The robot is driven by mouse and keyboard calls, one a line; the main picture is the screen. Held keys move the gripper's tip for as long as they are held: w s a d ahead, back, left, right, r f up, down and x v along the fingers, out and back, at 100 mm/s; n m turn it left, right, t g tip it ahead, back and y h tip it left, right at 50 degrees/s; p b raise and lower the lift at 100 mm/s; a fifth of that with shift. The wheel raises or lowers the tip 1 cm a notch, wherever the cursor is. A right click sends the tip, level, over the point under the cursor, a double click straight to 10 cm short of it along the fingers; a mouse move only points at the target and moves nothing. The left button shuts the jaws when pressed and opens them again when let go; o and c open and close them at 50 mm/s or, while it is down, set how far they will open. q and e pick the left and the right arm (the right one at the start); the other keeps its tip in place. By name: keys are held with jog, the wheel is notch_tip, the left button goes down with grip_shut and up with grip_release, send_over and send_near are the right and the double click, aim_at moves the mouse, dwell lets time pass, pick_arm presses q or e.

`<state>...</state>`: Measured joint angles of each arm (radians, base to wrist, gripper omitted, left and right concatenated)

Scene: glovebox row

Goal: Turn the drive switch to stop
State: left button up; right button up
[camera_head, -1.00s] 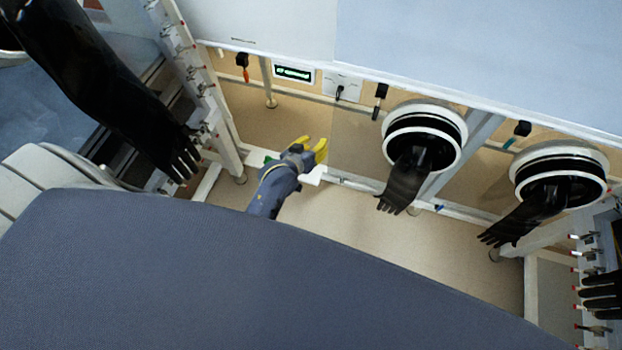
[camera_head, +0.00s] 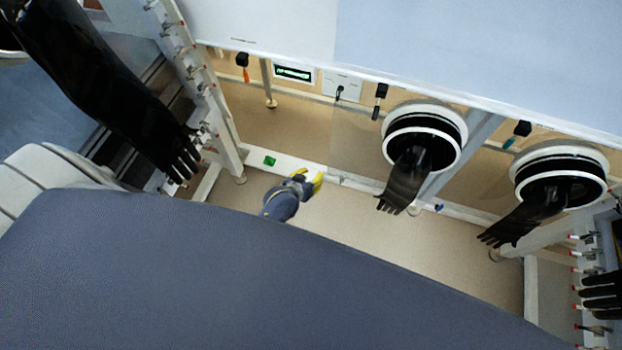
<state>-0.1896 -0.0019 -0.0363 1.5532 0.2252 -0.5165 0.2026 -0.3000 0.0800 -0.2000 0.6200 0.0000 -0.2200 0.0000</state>
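A small pale panel (camera_head: 343,84) with a black switch knob (camera_head: 339,93) sits on the beige front strip under the cabinet's edge. It looks like the drive switch, but its marks are too small to read. A lit green display (camera_head: 293,72) is just left of it. My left gripper (camera_head: 311,180), with yellow fingers, is well below the panel in the picture, apart from it. Its fingers look spread with nothing between them. My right gripper is not in view.
Two round glove ports (camera_head: 424,112) (camera_head: 560,150) with hanging black gloves are at the right. A long black glove (camera_head: 100,85) hangs at the left. Black hanging handles (camera_head: 380,95) (camera_head: 243,60) flank the panel. A white floor-level rail (camera_head: 350,181) runs behind my gripper.

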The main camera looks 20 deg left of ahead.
pick_arm(q)
jog(key=shift+s+f, duration=0.25)
jog(key=shift+f, duration=0.2)
dwell(0.6)
jog(key=s+f+m+g, duration=0.3)
jog(key=s+f+g, duration=0.1)
jog(key=s+f, duration=1.4)
jog(key=s+a+f+g, duration=0.1)
jog(key=s+f, duration=0.3)
jog(key=s, duration=0.5)
jog(key=s+a+f+m+g, duration=0.1)
jog(key=s+f, duration=0.3)
jog(key=s, duration=0.5)
jog(key=s+a+f+m+g+y, duration=0.1)
jog(key=s+a+f+g, duration=0.2)
jog(key=s, duration=0.6)
jog(key=shift+s+f, duration=0.15)
jog(key=shift+f, duration=0.55)
